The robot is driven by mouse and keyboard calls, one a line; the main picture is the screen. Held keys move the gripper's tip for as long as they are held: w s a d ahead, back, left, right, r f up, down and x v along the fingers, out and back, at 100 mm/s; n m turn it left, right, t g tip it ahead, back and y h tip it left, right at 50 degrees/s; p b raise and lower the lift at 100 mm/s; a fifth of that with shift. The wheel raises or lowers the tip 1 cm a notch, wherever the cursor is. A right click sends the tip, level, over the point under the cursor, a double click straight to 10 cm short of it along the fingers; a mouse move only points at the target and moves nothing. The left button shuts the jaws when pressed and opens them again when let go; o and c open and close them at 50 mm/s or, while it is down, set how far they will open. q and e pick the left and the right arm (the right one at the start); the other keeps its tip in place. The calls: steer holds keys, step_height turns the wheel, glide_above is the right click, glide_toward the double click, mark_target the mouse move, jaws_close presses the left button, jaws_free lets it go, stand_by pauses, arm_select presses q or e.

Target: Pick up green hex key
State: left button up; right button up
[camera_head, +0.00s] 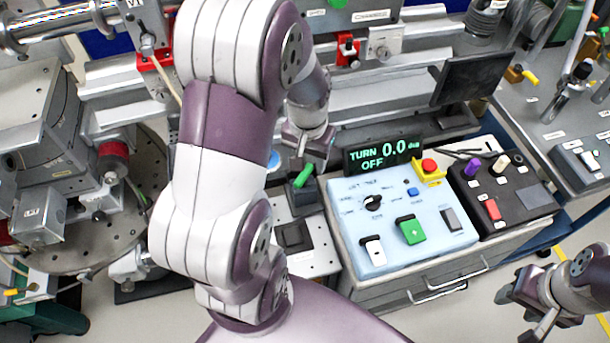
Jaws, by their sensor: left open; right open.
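A green handle, which looks like the green hex key (304,175), stands tilted at a small dark block on the bench, left of the light-blue control panel. My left gripper (309,158) hangs just above and behind it, pointing down. It is open, and the green handle is not between its fingers as far as I can see. My own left arm hides part of the bench beside it. My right gripper (521,305) is open and empty at the lower right, over the floor, well away from the green handle.
The control panel (345,225) with knobs and switches and a "TURN OFF" display (384,154) stand close right of the green handle. A black control box (515,215) is further right. A flat dark square (293,237) lies in front. Rail-mounted equipment fills the back and left.

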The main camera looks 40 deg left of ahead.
mark_target(304, 174)
arm_select(q)
steer(key=w+a+m, duration=0.1)
steer(key=w+a, duration=0.2)
steer(key=shift+g, duration=0.3)
steer(key=f, duration=0.8)
steer(key=s+f, duration=0.1)
steer(key=f, duration=0.3)
steer(key=shift+f+p, duration=0.15)
steer(key=shift+p, duration=0.2)
steer(key=shift+d, duration=0.1)
jaws_close()
